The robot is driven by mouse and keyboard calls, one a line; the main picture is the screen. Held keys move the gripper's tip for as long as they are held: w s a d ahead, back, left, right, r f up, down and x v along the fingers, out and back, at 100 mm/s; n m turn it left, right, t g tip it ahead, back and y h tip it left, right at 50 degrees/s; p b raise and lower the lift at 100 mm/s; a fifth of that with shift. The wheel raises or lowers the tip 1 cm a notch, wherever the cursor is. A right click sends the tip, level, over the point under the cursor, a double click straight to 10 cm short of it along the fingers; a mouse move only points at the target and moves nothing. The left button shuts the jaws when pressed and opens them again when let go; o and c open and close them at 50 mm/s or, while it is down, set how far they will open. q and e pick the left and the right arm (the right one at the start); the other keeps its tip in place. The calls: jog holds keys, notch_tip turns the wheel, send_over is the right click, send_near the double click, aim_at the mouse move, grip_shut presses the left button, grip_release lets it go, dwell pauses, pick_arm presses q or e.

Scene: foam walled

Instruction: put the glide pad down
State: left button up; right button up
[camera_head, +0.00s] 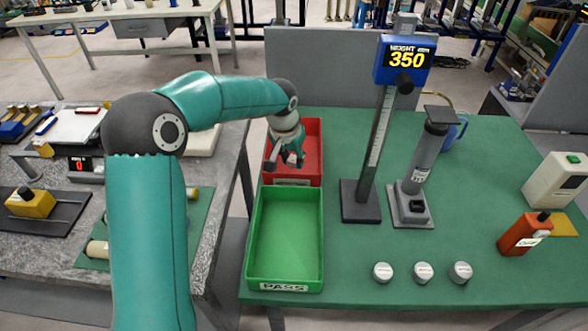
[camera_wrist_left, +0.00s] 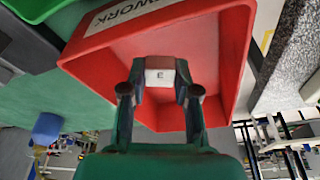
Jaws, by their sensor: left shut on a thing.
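The glide pad (camera_wrist_left: 160,76) shows in the left wrist view as a small pale piece marked "E", between my left gripper's two dark fingers (camera_wrist_left: 160,92). In the head view my left gripper (camera_head: 286,161) points down over the red bin (camera_head: 313,140), shut on the pad. The red bin (camera_wrist_left: 215,50) fills much of the left wrist view, with a label ending in "WORK" on its rim. I cannot tell whether the pad touches the bin floor. The wrist and fingers hide part of the bin. My right gripper is not in view.
A green bin (camera_head: 285,240) labelled "PASS" stands empty in front of the red one. A height gauge (camera_head: 376,150) reading 350 and a grey stand (camera_head: 418,175) stand to the right. Three white round pieces (camera_head: 423,272) sit at the green table's front. Free room lies right of them.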

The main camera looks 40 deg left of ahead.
aim_at(291, 164)
pick_arm(q)
jog(key=shift+f, duration=2.1)
jog(key=shift+f, duration=0.1)
jog(key=o, duration=0.9)
jog(key=shift+o, duration=0.2)
jog(key=v, duration=1.2)
jog(key=shift+r, duration=0.25)
